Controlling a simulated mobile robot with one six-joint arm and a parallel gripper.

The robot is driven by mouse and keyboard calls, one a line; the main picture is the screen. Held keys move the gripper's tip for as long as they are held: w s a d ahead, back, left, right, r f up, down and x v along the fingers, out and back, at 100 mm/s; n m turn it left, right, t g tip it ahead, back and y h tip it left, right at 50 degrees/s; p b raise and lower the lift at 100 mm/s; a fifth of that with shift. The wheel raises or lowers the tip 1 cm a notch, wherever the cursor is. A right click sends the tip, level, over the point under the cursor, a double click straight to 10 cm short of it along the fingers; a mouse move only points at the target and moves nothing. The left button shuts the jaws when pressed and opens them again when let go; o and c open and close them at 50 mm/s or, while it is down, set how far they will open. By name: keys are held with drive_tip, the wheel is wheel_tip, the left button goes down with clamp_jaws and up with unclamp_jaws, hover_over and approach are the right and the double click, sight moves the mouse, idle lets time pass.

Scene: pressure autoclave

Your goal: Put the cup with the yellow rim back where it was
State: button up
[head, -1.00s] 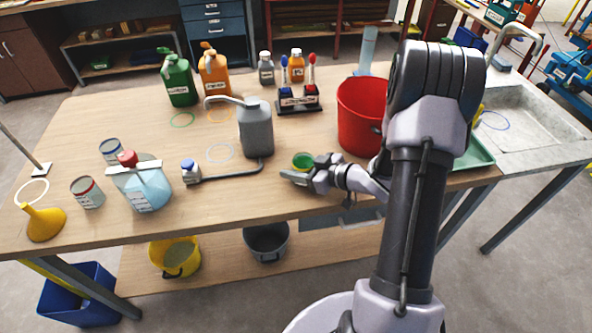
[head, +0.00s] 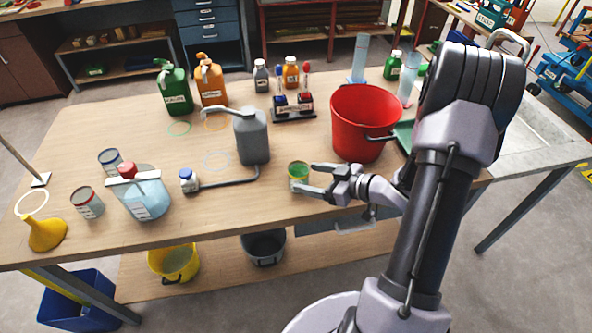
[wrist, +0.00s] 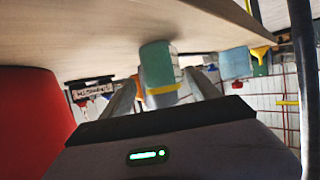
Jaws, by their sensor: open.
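The cup with the yellow rim (head: 298,172) stands upright on the wooden bench near its front edge, with green showing inside. In the wrist view, which is upside down, the cup (wrist: 157,65) is pale green with its yellow rim towards the bottom of the picture. The wrist view shows the fingers (wrist: 161,79) spread to either side of the cup's picture. I cannot tell whether either finger touches it.
A red bucket (head: 361,118) stands behind and right of my gripper. Coloured rings, including a white one (head: 216,161), mark the bench top. Bare wood surrounds the cup's front and left.

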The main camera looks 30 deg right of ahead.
drive_tip(key=p+v, duration=0.1)
drive_tip(key=v, duration=0.3)
drive_tip(key=shift+s+d+r, duration=0.1)
drive_tip(key=shift+s+r, duration=0.05)
drive_tip(key=shift+s, duration=0.1)
drive_tip(key=w+d+r+m+h, duration=0.35)
drive_tip(key=w+r+h, duration=0.3)
drive_tip(key=r, duration=0.25)
wheel_tip(320, 180, up, 6)
drive_tip(key=s+a+m+g+h, duration=0.1)
drive_tip(key=m+g+h, duration=0.1)
drive_tip(key=h, duration=0.1)
drive_tip(key=s+a+r+m+g+y, duration=0.2)
drive_tip(key=s+a, duration=0.8)
drive_tip(key=a, duration=0.2)
drive_tip(key=s+a+r+m+g+y, duration=0.2)
drive_tip(key=s+a+r+y, duration=0.1)
drive_tip(key=s+a, duration=0.8)
drive_tip(key=shift+a+r+m, duration=0.2)
drive_tip(key=shift+a+m, duration=0.15)
drive_tip(key=shift+a, duration=0.25)
